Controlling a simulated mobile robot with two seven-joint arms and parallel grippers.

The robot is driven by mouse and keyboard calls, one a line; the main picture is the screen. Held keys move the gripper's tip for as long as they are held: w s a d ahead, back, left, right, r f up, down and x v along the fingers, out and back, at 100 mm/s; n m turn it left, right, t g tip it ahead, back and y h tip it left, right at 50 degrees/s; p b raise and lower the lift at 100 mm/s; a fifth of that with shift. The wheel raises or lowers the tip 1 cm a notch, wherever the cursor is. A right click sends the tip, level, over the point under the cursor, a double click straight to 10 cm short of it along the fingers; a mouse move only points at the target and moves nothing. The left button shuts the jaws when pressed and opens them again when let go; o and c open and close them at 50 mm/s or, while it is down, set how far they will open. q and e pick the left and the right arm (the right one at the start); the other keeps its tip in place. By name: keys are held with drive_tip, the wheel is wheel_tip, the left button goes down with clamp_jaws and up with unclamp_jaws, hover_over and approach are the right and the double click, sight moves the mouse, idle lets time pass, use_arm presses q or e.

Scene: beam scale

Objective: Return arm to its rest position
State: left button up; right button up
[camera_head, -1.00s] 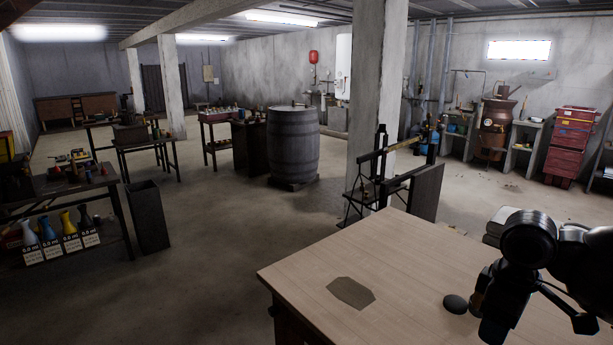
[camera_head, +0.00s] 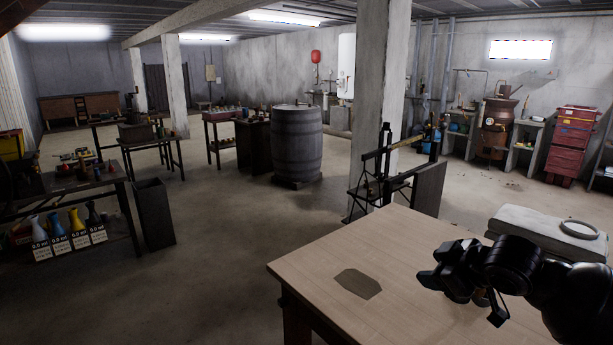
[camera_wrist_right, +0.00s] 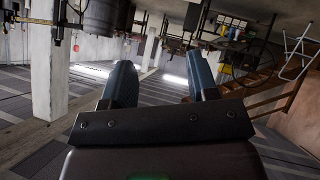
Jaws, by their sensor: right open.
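My right arm comes in from the right over the wooden table. Its black gripper (camera_head: 455,278) is open above the table's right part, with nothing seen between the fingers. In the right wrist view both fingers (camera_wrist_right: 163,84) stand wide apart with an empty gap, facing the room, which appears tilted. The wooden table (camera_head: 335,258) has a flat grey-brown many-sided patch (camera_head: 358,284) on its top. A small brownish thing on the table shows partly behind the gripper. My left gripper is out of view.
A beam scale (camera_head: 385,158) stands behind the table by a concrete pillar (camera_head: 376,95). A white padded-looking block (camera_head: 520,222) with a pale ring (camera_head: 580,229) lies right, close behind my arm. A barrel (camera_head: 296,143) stands farther back. Open floor lies left of the table.

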drive_tip(key=s+a+f+m+t, duration=0.1)
drive_tip(key=s+f+t, duration=0.1)
drive_tip(key=s+f, duration=0.35)
drive_tip(key=s+f+m+t, duration=0.2)
drive_tip(key=s+f+t, duration=0.1)
drive_tip(key=f, duration=0.6)
drive_tip(key=s+d+f+m+g+h, duration=0.1)
drive_tip(key=s+f+m+h, duration=0.1)
drive_tip(key=s+f, duration=0.6)
drive_tip(key=s+d+f+m+g+h, duration=0.2)
drive_tip(key=s+f+m, duration=0.2)
drive_tip(key=s+f, duration=0.5)
drive_tip(key=s, duration=0.5)
drive_tip(key=shift+d+g, duration=0.15)
drive_tip(key=shift+g, duration=0.15)
drive_tip(key=shift+s+f, duration=0.1)
drive_tip(key=shift+c, duration=0.5)
